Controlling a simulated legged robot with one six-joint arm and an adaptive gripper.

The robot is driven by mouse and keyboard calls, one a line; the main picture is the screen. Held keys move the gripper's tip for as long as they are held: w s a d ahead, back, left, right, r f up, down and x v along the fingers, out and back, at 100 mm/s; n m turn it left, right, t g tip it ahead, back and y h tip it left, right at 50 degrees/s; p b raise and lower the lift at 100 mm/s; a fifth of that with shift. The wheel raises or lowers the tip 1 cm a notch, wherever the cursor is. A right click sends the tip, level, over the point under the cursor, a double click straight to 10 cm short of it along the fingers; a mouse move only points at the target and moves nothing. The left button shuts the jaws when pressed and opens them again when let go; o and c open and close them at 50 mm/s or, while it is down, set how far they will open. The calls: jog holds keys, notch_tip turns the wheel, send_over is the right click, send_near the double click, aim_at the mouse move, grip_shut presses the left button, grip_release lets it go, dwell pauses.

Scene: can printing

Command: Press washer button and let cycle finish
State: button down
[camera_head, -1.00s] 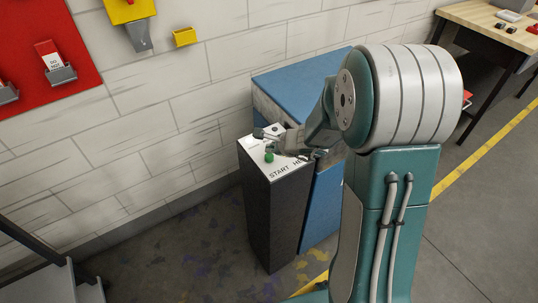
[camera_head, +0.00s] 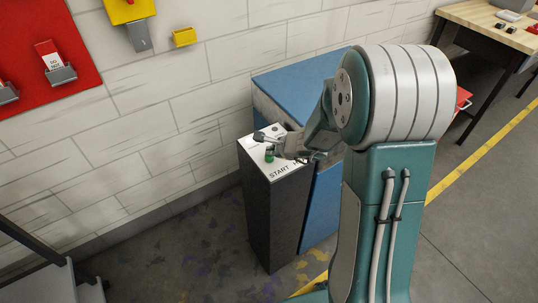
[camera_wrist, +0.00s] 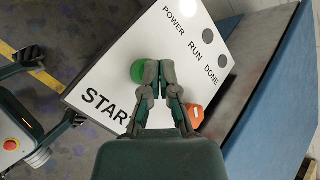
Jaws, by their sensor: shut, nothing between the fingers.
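The washer's control panel is a white slanted top (camera_wrist: 100,75) on a dark pedestal (camera_head: 268,215). It carries a green button (camera_wrist: 138,73) beside the START lettering, also visible in the head view (camera_head: 269,157), and an orange button (camera_wrist: 195,115). The POWER lamp (camera_wrist: 187,5) is bright white; the RUN lamp (camera_wrist: 209,34) and DONE lamp (camera_wrist: 225,60) are grey. My gripper (camera_wrist: 158,68) is shut and empty. Its fingertips appear over the panel at the green button's right edge in the wrist view. I cannot tell whether they touch it.
A blue cabinet (camera_head: 300,75) stands right behind the pedestal, against the white brick wall (camera_head: 160,110). A red board (camera_head: 35,45) and yellow holders (camera_head: 184,37) hang on the wall. A wooden workbench (camera_head: 480,20) is at the upper right.

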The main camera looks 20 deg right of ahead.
jog(key=shift+f, duration=0.75)
dwell(0.8)
jog(key=shift+r, duration=1.35)
jog(key=shift+r, duration=2.5)
